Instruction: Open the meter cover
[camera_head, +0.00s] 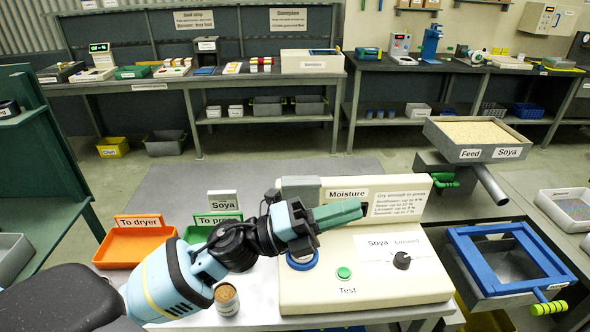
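The moisture meter (420,278) is a cream box with a raised back panel labelled "Moisture", a green Test button (344,273) and a dark knob (402,260). A blue ring (303,263) shows on its left part, partly hidden behind my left arm. A grey flat piece (299,188) stands at the back left of the meter; I cannot tell whether it is the cover. My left gripper (350,212) is over the meter, in front of the back panel, with its teal fingers pointing right. The fingers overlap in view, so their opening is unclear. My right gripper is out of view.
An orange tray (135,262) and a green tray (196,236) are left of the meter. An open sample jar (227,300) stands close by its left side. A feed tray (430,128) and a blue-framed sieve (466,256) are to the right.

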